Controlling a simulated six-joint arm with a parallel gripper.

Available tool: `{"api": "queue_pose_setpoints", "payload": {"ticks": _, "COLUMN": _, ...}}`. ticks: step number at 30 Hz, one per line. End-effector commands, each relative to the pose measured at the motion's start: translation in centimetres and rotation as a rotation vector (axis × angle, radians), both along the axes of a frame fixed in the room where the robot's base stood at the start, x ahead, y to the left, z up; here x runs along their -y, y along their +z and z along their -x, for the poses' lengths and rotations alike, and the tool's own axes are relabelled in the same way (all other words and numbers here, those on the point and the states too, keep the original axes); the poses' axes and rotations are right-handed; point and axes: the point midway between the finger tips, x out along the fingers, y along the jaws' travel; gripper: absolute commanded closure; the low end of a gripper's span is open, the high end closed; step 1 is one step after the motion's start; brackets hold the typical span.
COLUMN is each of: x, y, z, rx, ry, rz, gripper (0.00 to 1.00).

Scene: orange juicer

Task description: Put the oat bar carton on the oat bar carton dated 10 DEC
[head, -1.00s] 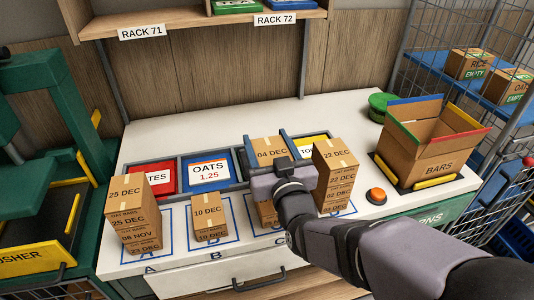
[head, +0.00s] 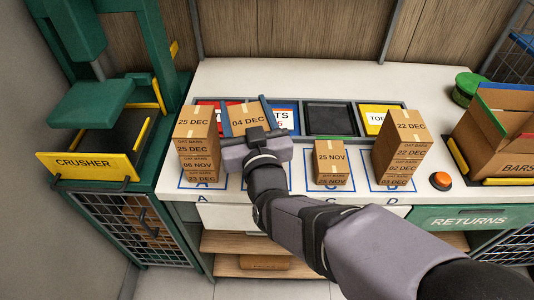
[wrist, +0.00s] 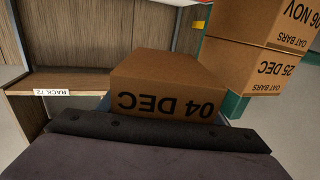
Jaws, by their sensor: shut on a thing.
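My gripper (head: 248,118) is shut on a brown oat bar carton marked 04 DEC (head: 250,116), with a finger on each side. In the wrist view the same carton (wrist: 165,85) shows upside down just beyond the gripper. It is held up over place B, between the stack at A and the stack at C. The carton dated 10 DEC at B is hidden behind my gripper and arm in the head view. I cannot tell whether the held carton touches it.
A tall stack topped 25 DEC (head: 196,143) stands close left at A. A 25 NOV stack (head: 331,162) is at C and a tall 22 DEC stack (head: 402,145) at D. Behind are bins, one empty and dark (head: 330,118). An orange button (head: 441,181) and open BARS box (head: 495,135) are right.

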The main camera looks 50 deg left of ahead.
Motion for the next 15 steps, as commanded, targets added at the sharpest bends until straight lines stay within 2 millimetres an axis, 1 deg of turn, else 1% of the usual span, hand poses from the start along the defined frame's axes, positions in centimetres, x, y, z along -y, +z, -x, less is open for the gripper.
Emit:
{"api": "queue_pose_setpoints", "payload": {"ticks": 2, "x": -0.4, "y": 0.5, "z": -0.1, "rx": 0.0, "ry": -0.027, "rz": -0.004, "gripper": 0.69}}
{"api": "queue_pose_setpoints", "payload": {"ticks": 5, "x": -0.4, "y": 1.1, "z": -1.2, "rx": 0.0, "ry": -0.082, "rz": -0.004, "gripper": 0.69}}
{"api": "queue_pose_setpoints", "payload": {"ticks": 9, "x": 0.2, "y": 2.0, "z": -3.1, "rx": 0.001, "ry": -0.163, "rz": -0.003, "gripper": 0.69}}
{"api": "queue_pose_setpoints", "payload": {"ticks": 15, "x": 1.1, "y": 2.3, "z": -4.7, "rx": 0.001, "ry": -0.245, "rz": 0.0, "gripper": 0.69}}
